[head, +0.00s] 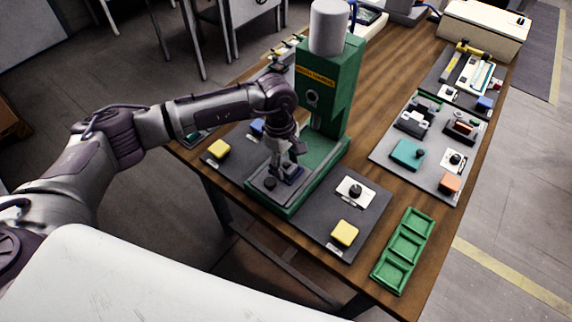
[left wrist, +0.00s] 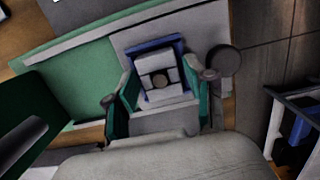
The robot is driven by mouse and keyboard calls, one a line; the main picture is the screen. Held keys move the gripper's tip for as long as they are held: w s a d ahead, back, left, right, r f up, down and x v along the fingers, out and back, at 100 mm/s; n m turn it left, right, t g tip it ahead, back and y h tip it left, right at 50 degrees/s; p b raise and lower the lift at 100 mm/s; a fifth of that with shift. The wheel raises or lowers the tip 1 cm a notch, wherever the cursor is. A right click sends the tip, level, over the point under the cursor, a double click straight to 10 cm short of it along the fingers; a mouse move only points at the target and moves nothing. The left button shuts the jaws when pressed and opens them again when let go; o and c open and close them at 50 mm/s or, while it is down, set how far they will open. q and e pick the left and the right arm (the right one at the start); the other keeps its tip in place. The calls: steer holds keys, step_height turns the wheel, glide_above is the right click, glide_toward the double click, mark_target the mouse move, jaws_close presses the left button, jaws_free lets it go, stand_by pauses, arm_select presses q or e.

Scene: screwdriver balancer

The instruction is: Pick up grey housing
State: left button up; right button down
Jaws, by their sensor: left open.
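The grey housing (left wrist: 155,63) sits in a blue holder (left wrist: 179,44) on the green machine's base in the left wrist view. It is a light grey block with a dark round spot in the middle. My left gripper (left wrist: 160,88) is open, with one green-padded finger on each side of the housing. I cannot tell whether the fingers touch it. In the head view my left gripper (head: 286,167) points down over the blue holder (head: 293,175) and hides most of the housing. My right gripper is not in view.
The tall green machine (head: 345,85) stands just behind my left gripper. Yellow blocks (head: 219,149) (head: 344,232) sit on dark panels on both sides. A green three-compartment tray (head: 405,248) lies at the table's front right. A grey board (head: 397,168) with several parts is farther right.

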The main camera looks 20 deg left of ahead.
arm_select(q)
jaws_close()
steer(key=shift+r, duration=0.1)
